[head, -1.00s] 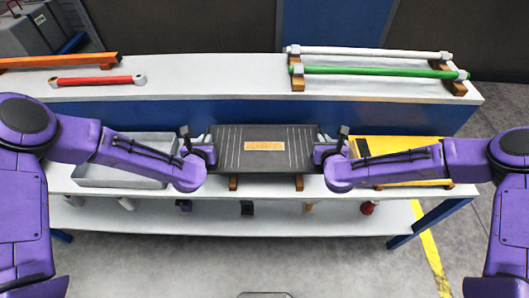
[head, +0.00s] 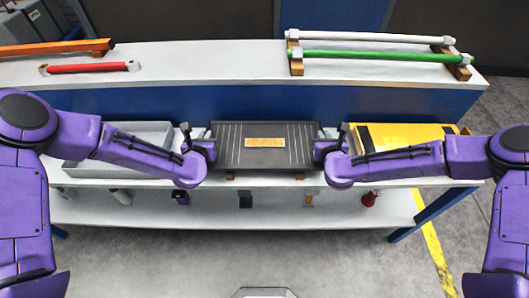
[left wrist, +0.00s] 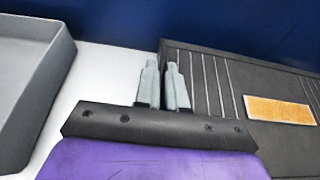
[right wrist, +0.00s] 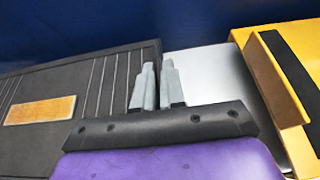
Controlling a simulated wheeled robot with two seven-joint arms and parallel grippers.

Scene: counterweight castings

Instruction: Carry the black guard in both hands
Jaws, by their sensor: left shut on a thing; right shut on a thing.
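The black guard (head: 230,157), a flat dark panel with pale lines and a tan label, lies level between my two grippers above the white bench. My left gripper (head: 186,139) is shut on its left edge, and my right gripper (head: 343,138) is shut on its right edge. In the left wrist view the fingers (left wrist: 165,84) stand at the guard's edge (left wrist: 240,75). In the right wrist view the fingers (right wrist: 157,86) stand at the opposite edge (right wrist: 80,90). Wooden blocks (head: 300,175) show below its front edge; I cannot tell whether it touches them.
A grey tray (head: 120,135) is left of the guard and a yellow part (head: 395,137) is right of it. A blue wall (head: 265,101) rises behind. The upper shelf holds red (head: 90,67), green (head: 380,56) and white rods (head: 370,37). Small items sit on the lower shelf.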

